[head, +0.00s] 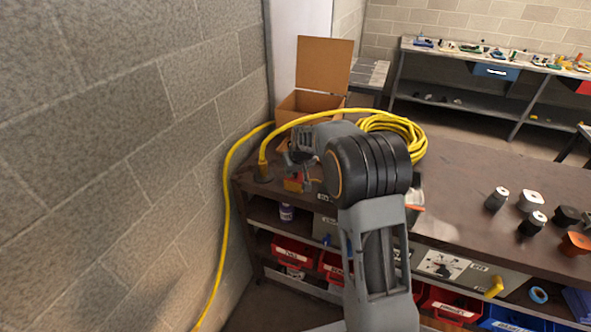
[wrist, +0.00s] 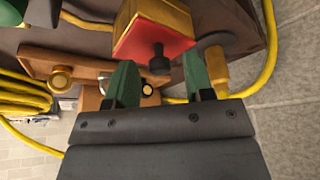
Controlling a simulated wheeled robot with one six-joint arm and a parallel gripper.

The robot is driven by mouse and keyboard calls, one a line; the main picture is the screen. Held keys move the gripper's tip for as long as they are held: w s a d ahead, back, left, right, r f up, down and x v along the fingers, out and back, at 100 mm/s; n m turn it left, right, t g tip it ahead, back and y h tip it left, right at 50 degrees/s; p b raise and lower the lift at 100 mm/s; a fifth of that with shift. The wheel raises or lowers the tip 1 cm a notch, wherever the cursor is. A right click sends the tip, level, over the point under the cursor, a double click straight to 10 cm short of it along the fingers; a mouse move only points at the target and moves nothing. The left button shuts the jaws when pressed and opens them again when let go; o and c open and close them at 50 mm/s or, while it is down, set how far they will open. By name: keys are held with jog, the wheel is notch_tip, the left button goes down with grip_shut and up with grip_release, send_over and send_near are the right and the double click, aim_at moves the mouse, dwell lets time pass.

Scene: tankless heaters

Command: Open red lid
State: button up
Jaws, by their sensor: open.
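The red lid (wrist: 150,42) is on a gold-yellow box (wrist: 152,12) in the wrist view and looks shut. A black knob (wrist: 159,60) sticks out of the lid. In the head view the small red and yellow box (head: 293,184) is on the bench, partly hidden below my gripper (head: 300,158). In the wrist view my gripper (wrist: 160,78) is open, with its two green fingers apart. The knob shows between the fingertips, and I see no finger touching it. I cannot tell the depth between them.
A yellow hose (head: 232,190) arches around the bench's left end, and its coil (head: 405,133) lies behind my arm. An open cardboard box (head: 313,102) stands at the back. A block wall (head: 110,150) is close on the left. Dark and white parts (head: 531,202) stand on the bench at right.

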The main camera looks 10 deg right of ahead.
jog(key=shift+c, duration=0.3)
grip_shut()
jog(key=shift+r, duration=0.1)
